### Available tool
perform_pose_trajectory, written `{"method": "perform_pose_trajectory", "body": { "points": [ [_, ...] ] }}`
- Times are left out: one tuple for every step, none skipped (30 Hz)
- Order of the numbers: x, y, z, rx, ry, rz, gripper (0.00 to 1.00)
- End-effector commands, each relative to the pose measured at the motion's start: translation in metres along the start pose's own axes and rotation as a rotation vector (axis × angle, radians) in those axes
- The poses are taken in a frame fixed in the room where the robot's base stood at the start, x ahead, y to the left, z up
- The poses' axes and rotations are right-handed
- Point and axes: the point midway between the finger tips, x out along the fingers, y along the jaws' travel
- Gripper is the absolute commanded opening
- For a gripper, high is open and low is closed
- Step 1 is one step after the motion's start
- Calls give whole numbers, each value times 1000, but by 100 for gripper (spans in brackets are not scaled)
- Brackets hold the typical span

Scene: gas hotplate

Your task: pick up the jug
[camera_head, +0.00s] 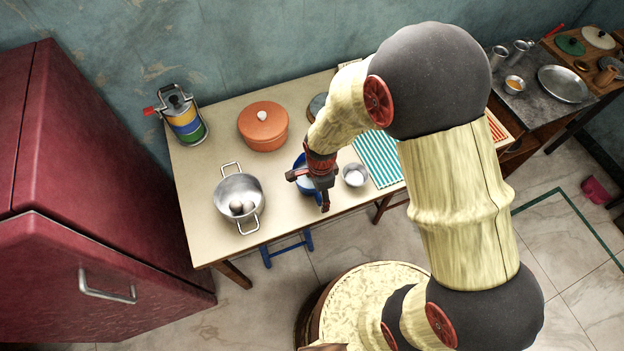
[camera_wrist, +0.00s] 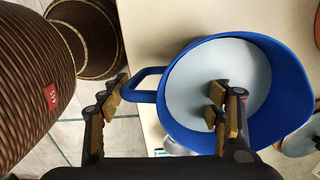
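The jug is blue, with a loop handle and a pale inside. In the head view the jug (camera_head: 299,162) stands on the table near its front edge, partly hidden by my gripper (camera_head: 309,191). In the wrist view the jug (camera_wrist: 271,127) fills the right half, its handle pointing left. My gripper (camera_wrist: 166,100) is open there. One finger is left of the handle and the other shows over the jug's inside, so the handle and near wall lie between them. I cannot tell whether either finger touches the jug.
A steel pot (camera_head: 239,197) with eggs stands left of the jug, an orange lidded pot (camera_head: 263,126) behind it. A small metal cup (camera_head: 355,175) is close on the right, before a striped cloth (camera_head: 378,157). A striped canister (camera_head: 183,118) stands at the back left.

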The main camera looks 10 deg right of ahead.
Motion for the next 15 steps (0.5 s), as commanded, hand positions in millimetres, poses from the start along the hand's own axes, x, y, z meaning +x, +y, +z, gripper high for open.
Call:
{"method": "perform_pose_trajectory", "body": {
  "points": [
    [12, 1, 1, -1, 0, 7, 62],
    [16, 0, 2, -1, 0, 7, 62],
    [23, -2, 2, -1, 0, 6, 62],
    [27, -2, 3, -1, 0, 6, 62],
    [32, -1, 2, -1, 0, 8, 62],
    [37, -1, 2, -1, 1, 8, 62],
    [39, -1, 2, -1, 0, 7, 62],
    [41, -2, 2, -1, 0, 6, 62],
    [42, -2, 2, -1, 0, 6, 62],
    [42, -2, 2, -1, 0, 6, 62],
    [42, -2, 2, -1, 0, 6, 62],
    [42, -1, 2, -1, 0, 6, 62],
    [42, -1, 2, -1, 0, 6, 62],
    [42, -1, 2, -1, 0, 6, 62],
    [41, -1, 2, -1, 0, 6, 62]
  ]
}}
